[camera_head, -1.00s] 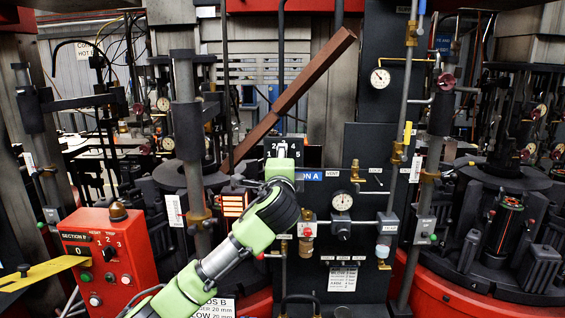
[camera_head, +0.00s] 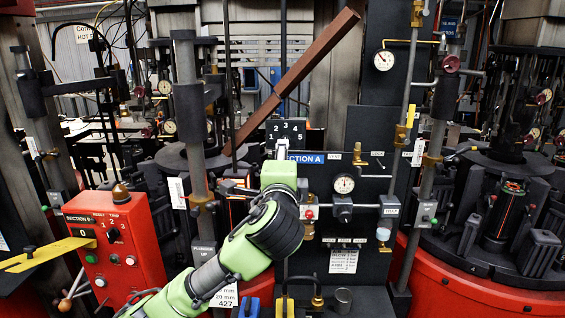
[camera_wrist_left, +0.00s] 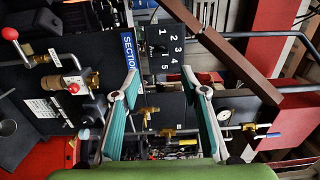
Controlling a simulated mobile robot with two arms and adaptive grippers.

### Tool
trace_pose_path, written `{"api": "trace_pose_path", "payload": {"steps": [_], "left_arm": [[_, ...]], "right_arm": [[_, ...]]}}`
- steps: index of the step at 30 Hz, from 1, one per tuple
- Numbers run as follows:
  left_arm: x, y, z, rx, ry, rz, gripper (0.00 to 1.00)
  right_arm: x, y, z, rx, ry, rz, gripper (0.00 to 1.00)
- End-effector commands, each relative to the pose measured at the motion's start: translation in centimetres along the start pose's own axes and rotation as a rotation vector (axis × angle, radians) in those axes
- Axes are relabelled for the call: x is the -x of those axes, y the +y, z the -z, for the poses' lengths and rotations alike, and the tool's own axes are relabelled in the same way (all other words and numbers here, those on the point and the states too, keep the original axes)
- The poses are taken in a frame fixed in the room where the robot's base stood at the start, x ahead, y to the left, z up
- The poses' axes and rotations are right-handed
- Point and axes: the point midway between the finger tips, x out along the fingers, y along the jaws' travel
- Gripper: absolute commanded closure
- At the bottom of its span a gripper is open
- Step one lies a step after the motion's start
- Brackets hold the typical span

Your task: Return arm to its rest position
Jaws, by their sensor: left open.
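My left arm comes in from the lower left in the head view, bent at the elbow and pointing up. Its left gripper (camera_head: 282,148) is in front of the black numbered plate (camera_head: 286,131), seen mostly from behind. In the left wrist view the left gripper (camera_wrist_left: 160,78) is open, its two teal-padded fingers spread with nothing between them. The numbered plate (camera_wrist_left: 165,48) shows beyond the fingertips, apart from them as far as I can tell. My right gripper is not in view.
A dark panel with a blue section label (camera_head: 305,158), a gauge (camera_head: 344,184) and valves stands close to the arm. A red control box (camera_head: 113,243) with a yellow lever (camera_head: 45,257) is at left. Vertical posts and a round mould machine (camera_head: 505,215) flank the arm.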

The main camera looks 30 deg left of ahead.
Motion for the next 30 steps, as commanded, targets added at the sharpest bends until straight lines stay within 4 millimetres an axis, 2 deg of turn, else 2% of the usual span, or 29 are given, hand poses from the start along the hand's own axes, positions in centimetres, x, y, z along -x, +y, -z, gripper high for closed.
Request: {"api": "trace_pose_path", "payload": {"steps": [4,18,21,23,26,29,30], "left_arm": [[0.7,0.0,0.0,0.000,0.000,-0.001,0.60],[0.7,0.0,0.0,0.000,0.000,-0.001,0.60],[0.8,0.7,0.2,0.006,0.005,-0.015,0.60],[1.1,2.2,0.5,0.021,0.017,-0.045,0.60],[2.1,6.9,1.5,0.074,0.047,-0.144,0.60],[4.3,13.7,2.5,0.162,0.074,-0.297,0.60],[5.5,16.6,2.7,0.203,0.077,-0.365,0.60]], "right_arm": [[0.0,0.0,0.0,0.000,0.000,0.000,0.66],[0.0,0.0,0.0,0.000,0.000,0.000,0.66],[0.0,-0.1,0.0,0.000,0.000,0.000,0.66],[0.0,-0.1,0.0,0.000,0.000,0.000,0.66],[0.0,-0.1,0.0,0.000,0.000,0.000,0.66],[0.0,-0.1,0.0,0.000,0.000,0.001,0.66],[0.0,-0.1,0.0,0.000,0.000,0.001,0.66]]}}
